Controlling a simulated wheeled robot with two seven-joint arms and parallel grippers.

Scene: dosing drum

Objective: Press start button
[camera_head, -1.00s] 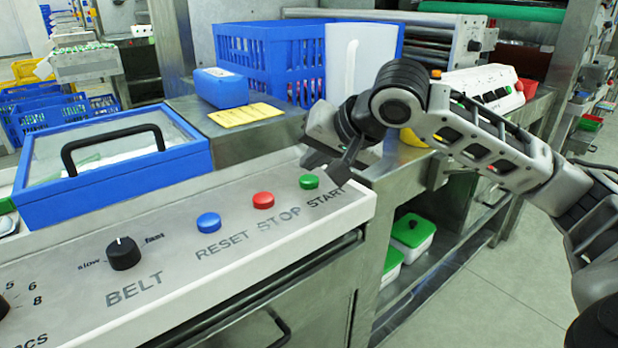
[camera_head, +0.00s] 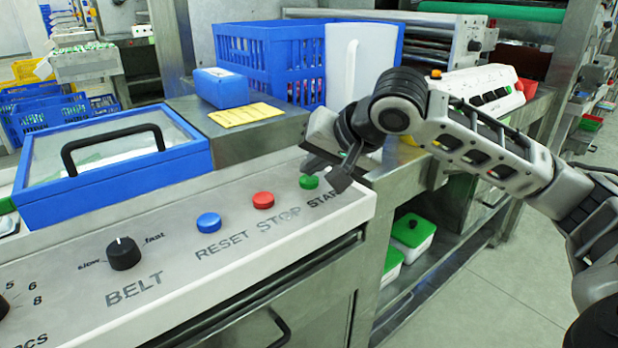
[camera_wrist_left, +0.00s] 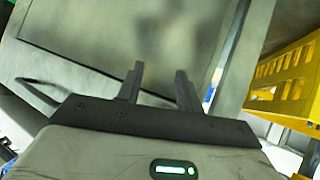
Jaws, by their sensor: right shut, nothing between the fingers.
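The green START button (camera_head: 308,182) sits at the right end of the white control panel (camera_head: 180,240), beside the printed word START. I cannot tell whether the tips touch the button. The red STOP button (camera_head: 263,200) and the blue RESET button (camera_head: 208,222) stand in a row to its left. My left gripper (camera_wrist_left: 160,85) shows in the left wrist view with its two fingers apart and nothing between them.
A black belt knob (camera_head: 124,253) stands on the panel at left. Behind the panel are a blue lidded box (camera_head: 110,200), a small blue box (camera_head: 221,88), a yellow pad (camera_head: 246,114) and a blue crate (camera_head: 265,60). A yellow crate (camera_wrist_left: 285,80) is right in the left wrist view.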

